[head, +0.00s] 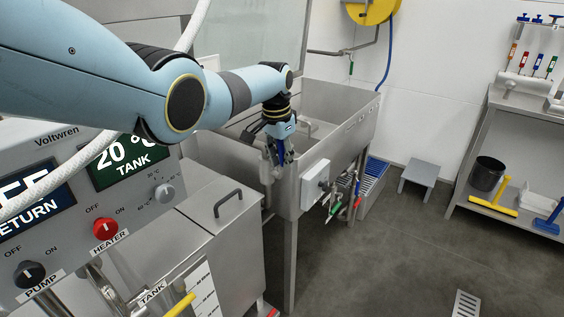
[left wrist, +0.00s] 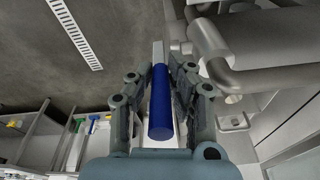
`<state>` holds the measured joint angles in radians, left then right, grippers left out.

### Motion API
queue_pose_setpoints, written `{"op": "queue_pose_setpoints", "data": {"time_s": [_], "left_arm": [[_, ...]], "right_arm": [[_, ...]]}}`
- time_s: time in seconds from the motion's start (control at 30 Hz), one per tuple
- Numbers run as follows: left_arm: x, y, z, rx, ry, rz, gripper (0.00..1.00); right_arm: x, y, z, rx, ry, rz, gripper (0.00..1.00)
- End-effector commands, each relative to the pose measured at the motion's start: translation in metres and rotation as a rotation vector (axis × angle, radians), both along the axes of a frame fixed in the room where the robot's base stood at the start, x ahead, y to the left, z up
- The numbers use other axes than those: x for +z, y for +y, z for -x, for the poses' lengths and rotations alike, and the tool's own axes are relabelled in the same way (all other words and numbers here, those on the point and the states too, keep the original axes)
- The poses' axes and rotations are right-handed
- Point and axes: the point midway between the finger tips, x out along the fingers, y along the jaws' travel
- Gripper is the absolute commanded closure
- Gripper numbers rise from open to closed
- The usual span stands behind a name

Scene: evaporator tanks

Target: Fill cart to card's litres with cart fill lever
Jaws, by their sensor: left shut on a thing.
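My left gripper (head: 281,152) points down at the near corner of the steel sink (head: 345,128). In the left wrist view my left gripper (left wrist: 160,82) is shut on a blue lever handle (left wrist: 161,112), which lies between its two fingers. The handle joins a pale metal bar beside grey pipework (left wrist: 225,55). In the head view the fingers mostly hide the blue handle. I cannot read a card with litres in either view. I cannot tell which vessel is the cart. My right gripper is not in view.
A control panel (head: 82,205) with pump and heater knobs stands at the left. Beside it are a steel box with a lid handle (head: 228,203), a yellow lever (head: 180,305) and a white scale strip (head: 205,292). A grey step (head: 419,174) and open floor lie right.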

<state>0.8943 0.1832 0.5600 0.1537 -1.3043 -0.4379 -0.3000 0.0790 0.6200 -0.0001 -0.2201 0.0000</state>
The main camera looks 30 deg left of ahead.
Motion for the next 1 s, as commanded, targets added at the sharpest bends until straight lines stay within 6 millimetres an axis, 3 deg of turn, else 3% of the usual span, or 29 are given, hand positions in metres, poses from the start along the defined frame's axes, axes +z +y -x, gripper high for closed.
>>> {"op": "queue_pose_setpoints", "data": {"time_s": [0.37, 0.4, 0.57, 1.0], "left_arm": [[0.0, 0.0008, -0.0002, 0.0, 0.002, -0.001, 1.0], [0.0, 0.0008, -0.0002, 0.0, 0.002, -0.001, 0.8], [0.0002, 0.0011, -0.0004, 0.0, 0.0, -0.002, 0.6], [0.0051, 0.0009, 0.0, 0.001, 0.001, -0.001, 0.6]], "right_arm": [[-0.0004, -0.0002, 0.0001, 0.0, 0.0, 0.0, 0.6], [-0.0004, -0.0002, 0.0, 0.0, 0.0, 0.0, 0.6], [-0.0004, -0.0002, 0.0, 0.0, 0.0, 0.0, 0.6], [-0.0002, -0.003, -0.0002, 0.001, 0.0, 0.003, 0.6]]}}
